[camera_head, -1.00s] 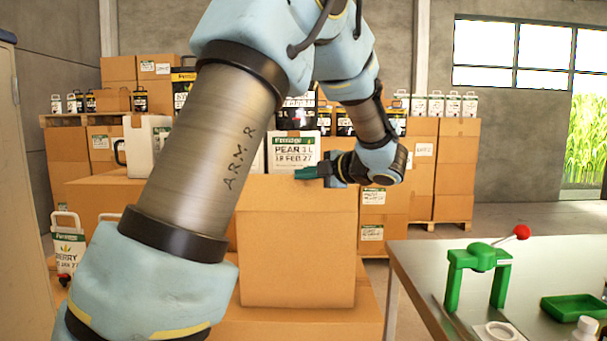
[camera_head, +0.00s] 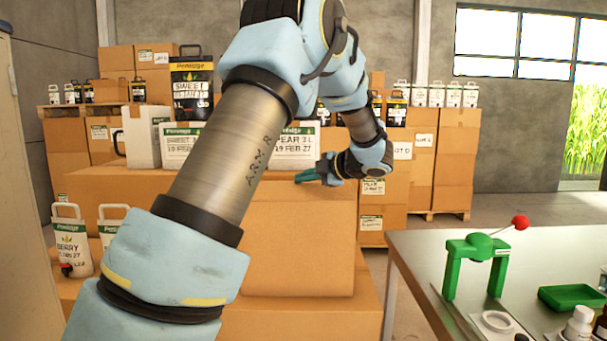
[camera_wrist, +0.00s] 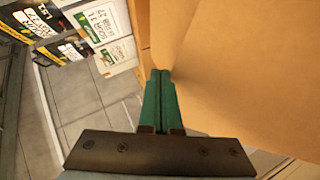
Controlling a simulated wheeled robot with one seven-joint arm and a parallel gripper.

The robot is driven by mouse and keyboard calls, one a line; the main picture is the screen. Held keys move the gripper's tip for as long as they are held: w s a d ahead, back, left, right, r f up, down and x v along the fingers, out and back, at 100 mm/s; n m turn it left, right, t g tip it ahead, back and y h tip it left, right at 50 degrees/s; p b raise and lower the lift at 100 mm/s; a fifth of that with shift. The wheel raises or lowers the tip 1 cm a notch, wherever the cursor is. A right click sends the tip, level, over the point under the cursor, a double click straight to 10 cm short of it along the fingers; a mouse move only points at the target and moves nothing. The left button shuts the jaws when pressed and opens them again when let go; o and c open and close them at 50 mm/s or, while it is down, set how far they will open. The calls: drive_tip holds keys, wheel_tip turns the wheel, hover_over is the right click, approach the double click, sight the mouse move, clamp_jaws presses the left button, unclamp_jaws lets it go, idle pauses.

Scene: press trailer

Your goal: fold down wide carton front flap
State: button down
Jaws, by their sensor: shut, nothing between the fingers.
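The wide brown carton (camera_head: 300,250) stands in front of me, its left part hidden behind my arm. The front flap (camera_head: 318,194) shows as a narrow band above the carton's front crease, so it looks tilted back; its exact angle is hard to tell. My gripper (camera_head: 308,176), with green fingers, is at the flap's top edge. In the wrist view the fingers (camera_wrist: 160,88) are shut with nothing between them, close beside a large cardboard face (camera_wrist: 240,70). I cannot tell whether they touch it.
Labelled pouches and jugs (camera_head: 186,145) stand behind the carton. Stacked cartons (camera_head: 455,165) stand on pallets at the back. White jugs (camera_head: 72,240) stand at the left.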

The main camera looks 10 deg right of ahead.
drive_tip(key=shift+w+f, duration=0.2)
drive_tip(key=shift+f, duration=0.35)
drive_tip(key=shift+b, duration=0.3)
